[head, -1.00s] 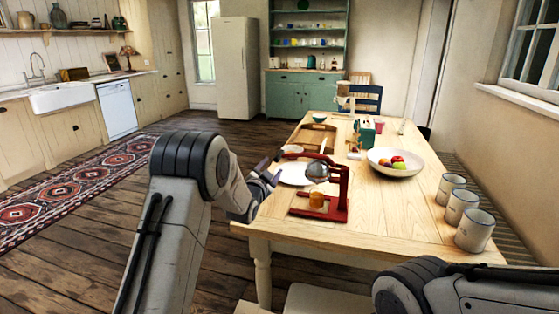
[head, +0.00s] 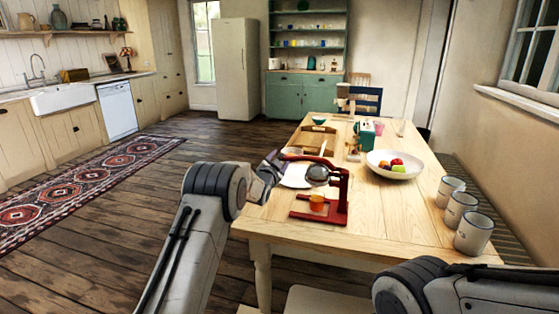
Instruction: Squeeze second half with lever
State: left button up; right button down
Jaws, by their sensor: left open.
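A red lever juicer (head: 343,196) stands on the near part of the wooden table, with a round grey metal press head (head: 317,175) on its upright frame. Its red lever (head: 312,159) reaches out to the left. An orange half (head: 317,203) sits low on the juicer, below the press head with a gap between them. My left gripper (head: 277,158) is at the left end of the lever, small in view; its jaws are open. I cannot tell whether it touches the lever. My right gripper is out of the picture; only part of that arm shows at the lower right.
A white plate (head: 294,178) lies behind the juicer, with a wooden board (head: 316,139) farther back. A white fruit bowl (head: 394,171) is to the right. Three mugs, including the nearest mug (head: 473,232), line the right edge. The table front (head: 395,240) is clear.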

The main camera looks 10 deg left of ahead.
pick_arm(q)
grip_shut()
jog(key=shift+r, duration=0.1)
dwell(1.2)
